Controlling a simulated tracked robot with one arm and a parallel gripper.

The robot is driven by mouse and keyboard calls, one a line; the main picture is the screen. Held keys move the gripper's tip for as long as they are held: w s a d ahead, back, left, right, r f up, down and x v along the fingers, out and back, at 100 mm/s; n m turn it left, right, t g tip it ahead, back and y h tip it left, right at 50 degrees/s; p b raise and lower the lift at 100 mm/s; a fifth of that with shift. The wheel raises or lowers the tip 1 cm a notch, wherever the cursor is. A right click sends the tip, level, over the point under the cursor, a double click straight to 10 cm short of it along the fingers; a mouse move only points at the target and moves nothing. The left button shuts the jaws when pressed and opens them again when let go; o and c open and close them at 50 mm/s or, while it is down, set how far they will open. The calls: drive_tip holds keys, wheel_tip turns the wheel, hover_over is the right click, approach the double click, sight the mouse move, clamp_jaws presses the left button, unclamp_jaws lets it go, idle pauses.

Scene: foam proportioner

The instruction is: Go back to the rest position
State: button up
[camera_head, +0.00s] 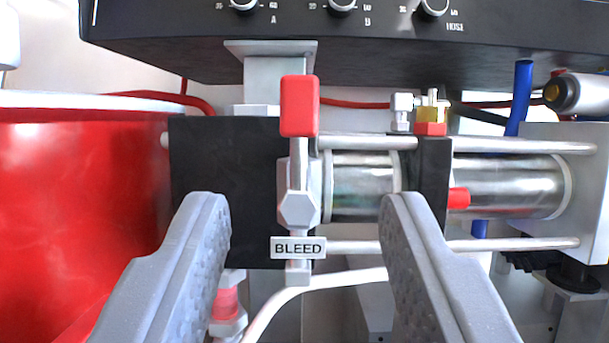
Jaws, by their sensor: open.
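My gripper (305,225) is open and empty, with its two grey fingers apart at the bottom of the view. Between and beyond the fingertips is the bleed valve (298,208), with a red handle (299,106) standing upright and a BLEED label (298,247) below it. The fingers do not visibly touch the valve. The left finger overlaps the black block (222,165) in the picture, and the right finger overlaps part of the metal cylinder assembly (508,187).
A large red drum (75,200) fills the left side. A black control panel (360,40) with knobs overhangs the top. Red hoses (355,104), a blue hose (520,95) and a white hose (320,284) run around the pump. A grey block (570,190) stands at the right.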

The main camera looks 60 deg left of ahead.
drive_tip(key=w+d+r+m+t+h, duration=0.2)
drive_tip(key=w+d+r+m+h, duration=0.3)
drive_tip(key=w+r, duration=0.55)
drive_tip(key=w+d+r+m+t+h, duration=0.3)
drive_tip(key=w+d+r, duration=0.35)
drive_tip(key=w, duration=0.75)
drive_tip(key=w+d+r+m+h, duration=0.1)
drive_tip(key=w+d+r+h, duration=0.3)
drive_tip(key=d+r, duration=0.65)
drive_tip(key=s+d+r+m+g+h, duration=0.1)
drive_tip(key=s+d+r+h, duration=0.15)
drive_tip(key=d+r, duration=0.8)
drive_tip(key=s+d+r+g+h, duration=0.1)
drive_tip(key=s+d+r+h, duration=0.15)
drive_tip(key=d+r, duration=0.85)
drive_tip(key=s+d+r+m+h, duration=0.1)
drive_tip(key=s+d, duration=0.7)
drive_tip(key=d, duration=0.4)
drive_tip(key=shift+s+d+r+h+p, duration=0.25)
drive_tip(key=shift+s+r+h+p, duration=0.15)
drive_tip(key=shift+c, duration=0.6)
drive_tip(key=shift+a, duration=0.1)
